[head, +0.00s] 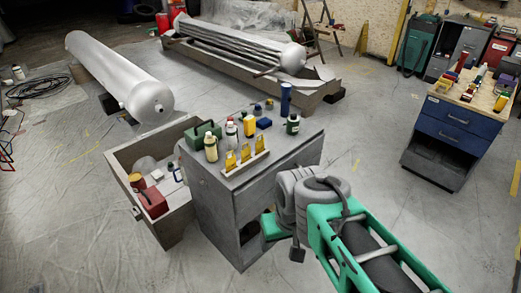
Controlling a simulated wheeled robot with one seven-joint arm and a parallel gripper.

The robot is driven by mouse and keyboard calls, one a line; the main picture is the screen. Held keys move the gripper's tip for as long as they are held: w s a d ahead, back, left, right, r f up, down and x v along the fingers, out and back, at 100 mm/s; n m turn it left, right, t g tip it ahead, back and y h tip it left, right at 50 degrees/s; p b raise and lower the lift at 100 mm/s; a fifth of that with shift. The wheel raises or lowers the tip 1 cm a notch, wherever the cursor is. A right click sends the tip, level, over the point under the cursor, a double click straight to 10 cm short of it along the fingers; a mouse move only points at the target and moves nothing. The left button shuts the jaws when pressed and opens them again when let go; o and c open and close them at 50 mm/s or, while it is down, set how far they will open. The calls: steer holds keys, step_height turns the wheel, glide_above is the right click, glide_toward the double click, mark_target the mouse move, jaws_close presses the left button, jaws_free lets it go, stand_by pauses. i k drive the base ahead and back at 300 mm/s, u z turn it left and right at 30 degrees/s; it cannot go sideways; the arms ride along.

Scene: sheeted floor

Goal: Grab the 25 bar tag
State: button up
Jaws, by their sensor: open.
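Three yellow tags stand in a row on a pale holder (244,163) at the front of the grey cabinet's top (285,142). They are the left tag (231,160), the middle tag (246,153) and the right tag (260,145). Their markings are too small to read, so I cannot tell which is the 25 bar tag. My green and grey arm comes in from the lower right and bends beside the cabinet's right front. My gripper's fingers are not visible.
Bottles, a green case (203,134) and a blue cylinder (285,98) stand around the tags. A blue cabinet (444,128) stands right. The floor between the cabinets is clear.

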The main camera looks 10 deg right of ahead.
mark_target(230, 162)
steer(key=u, duration=4.3)
steer(key=k, duration=1.75)
steer(key=z, duration=0.6)
